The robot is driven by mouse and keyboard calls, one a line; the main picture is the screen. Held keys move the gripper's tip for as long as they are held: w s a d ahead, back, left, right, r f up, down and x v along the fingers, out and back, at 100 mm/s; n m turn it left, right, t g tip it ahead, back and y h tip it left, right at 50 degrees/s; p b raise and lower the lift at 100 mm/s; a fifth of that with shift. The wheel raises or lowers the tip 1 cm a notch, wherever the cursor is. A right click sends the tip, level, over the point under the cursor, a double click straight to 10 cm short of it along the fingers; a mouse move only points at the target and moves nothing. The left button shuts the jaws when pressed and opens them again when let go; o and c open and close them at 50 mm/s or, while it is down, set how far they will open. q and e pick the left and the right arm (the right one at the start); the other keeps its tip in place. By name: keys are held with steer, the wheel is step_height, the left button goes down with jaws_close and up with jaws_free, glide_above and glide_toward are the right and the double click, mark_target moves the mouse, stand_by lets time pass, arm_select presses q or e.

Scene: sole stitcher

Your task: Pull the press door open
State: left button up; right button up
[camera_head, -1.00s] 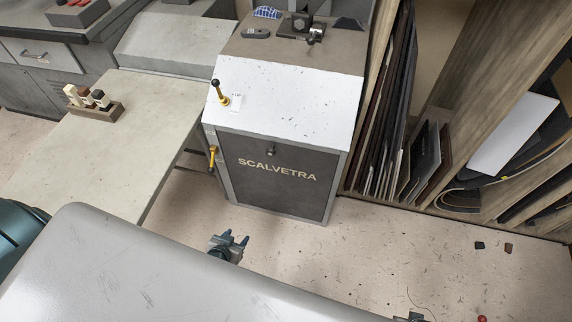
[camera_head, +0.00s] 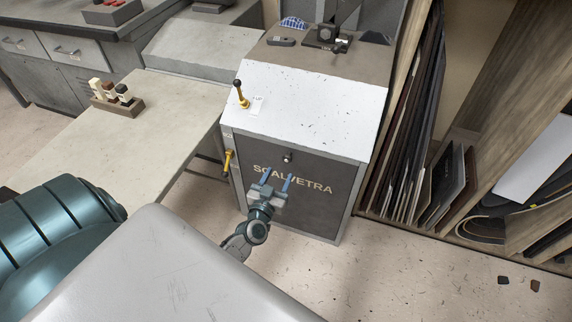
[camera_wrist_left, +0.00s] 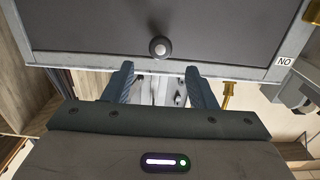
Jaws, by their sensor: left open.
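My right gripper is out of view.
A yellow handle (camera_head: 228,162) is on the press's left side, and a black-tipped yellow lever (camera_head: 241,94) stands on its sloping white top. A pale table (camera_head: 160,125) is at left. Leaning sheets (camera_head: 408,140) stand close on the right. The floor before the press is open.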

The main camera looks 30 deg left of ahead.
mark_target(286, 160)
arm_select(q)
steer(key=x, duration=0.6)
steer(key=shift+w+b, duration=0.1)
steer(key=shift+b, duration=0.2)
steer(key=shift+c, duration=0.4)
jaws_close()
